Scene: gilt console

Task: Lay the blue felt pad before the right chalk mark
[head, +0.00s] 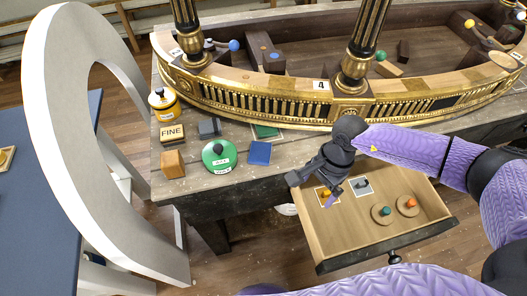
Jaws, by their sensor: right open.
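A blue square (260,153), which looks like the felt pad, lies flat on the grey worktop (225,180) near its front edge, right of a round green tin. No chalk mark can be made out clearly; a green square with a pale edge (266,131) lies just behind the pad, partly under the gilt rim. My right gripper (313,190) is open above the left part of the open drawer, to the right of the pad and apart from it. Its fingers look empty. My left gripper is out of view.
The drawer (425,229) holds small cards and round wooden pieces with knobs. The gilt console rim (270,104) curves behind the pad. A green tin (219,157), wooden block (173,164), FINE block (172,134) and yellow jar (163,103) stand left. A white arch (50,120) rises at far left.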

